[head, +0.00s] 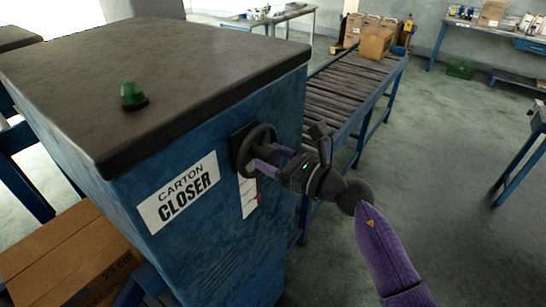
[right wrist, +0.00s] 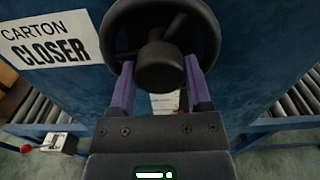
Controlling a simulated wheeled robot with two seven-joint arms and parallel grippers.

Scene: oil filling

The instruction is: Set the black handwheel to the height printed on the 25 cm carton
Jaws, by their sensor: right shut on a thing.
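The black handwheel (head: 256,152) is on the blue side of the carton closer (head: 215,255), right of its label. My right gripper (head: 266,160) is shut on the handwheel. In the right wrist view the handwheel (right wrist: 160,62) fills the top middle, and the purple fingers (right wrist: 160,82) stand either side of its hub; the exact contact is hard to tell. A white scale strip (head: 247,190) with a red pointer (head: 258,198) is below the wheel; its numbers are too small to read. A brown carton (head: 65,255) with small print sits at lower left. My left gripper is not in view.
A roller conveyor (head: 345,90) runs behind the closer, with several cartons (head: 377,42) at its far end. A green lamp (head: 133,95) stands on the closer's dark top. Tables stand at the back.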

